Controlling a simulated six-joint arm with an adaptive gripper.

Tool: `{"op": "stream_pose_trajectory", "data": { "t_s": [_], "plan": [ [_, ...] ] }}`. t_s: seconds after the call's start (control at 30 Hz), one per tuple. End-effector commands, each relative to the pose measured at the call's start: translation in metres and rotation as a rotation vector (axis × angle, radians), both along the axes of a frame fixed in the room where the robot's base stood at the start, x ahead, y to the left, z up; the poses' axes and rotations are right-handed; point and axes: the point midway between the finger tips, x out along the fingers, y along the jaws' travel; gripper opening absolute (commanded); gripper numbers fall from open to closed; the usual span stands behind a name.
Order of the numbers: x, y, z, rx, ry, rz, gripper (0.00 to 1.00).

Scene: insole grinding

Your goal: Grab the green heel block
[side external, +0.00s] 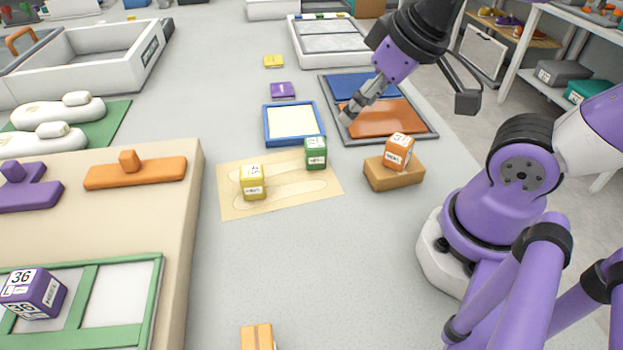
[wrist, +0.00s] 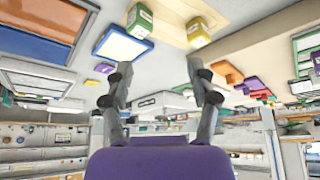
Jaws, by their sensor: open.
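The green heel block (side external: 315,153) stands upright on the right end of a tan sheet with insole outlines (side external: 225,202). It also shows at the top of the wrist view (wrist: 140,20). A yellow heel block (side external: 253,183) stands on the same sheet to its left, and shows in the wrist view (wrist: 198,32) to the right of the green one. My gripper (side external: 348,115) is above the orange panel, beyond and to the right of the green block, apart from it. In the wrist view its two fingers (wrist: 155,85) are spread with nothing between them.
An orange block (side external: 399,151) sits on a brown block (side external: 393,174) right of the green block. A blue-framed tray (side external: 268,138) lies just behind it. A grey tray with blue and orange panels (side external: 425,138) lies under my gripper.

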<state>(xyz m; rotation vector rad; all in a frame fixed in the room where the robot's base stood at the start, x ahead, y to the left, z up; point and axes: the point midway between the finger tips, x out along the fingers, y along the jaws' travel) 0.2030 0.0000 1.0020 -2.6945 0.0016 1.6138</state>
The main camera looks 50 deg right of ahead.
Motion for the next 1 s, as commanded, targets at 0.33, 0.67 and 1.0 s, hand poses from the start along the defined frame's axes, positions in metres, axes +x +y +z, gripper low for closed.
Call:
{"op": "stream_pose_trajectory", "data": {
  "t_s": [0.33,0.67,1.0],
  "plan": [
    [0.0,0.0,0.0,0.0,0.0,0.001,0.67],
    [0.0,0.0,0.0,0.0,0.0,0.001,0.83],
    [0.029,-0.016,-0.015,-0.064,0.097,0.206,0.83]
  ]
}}
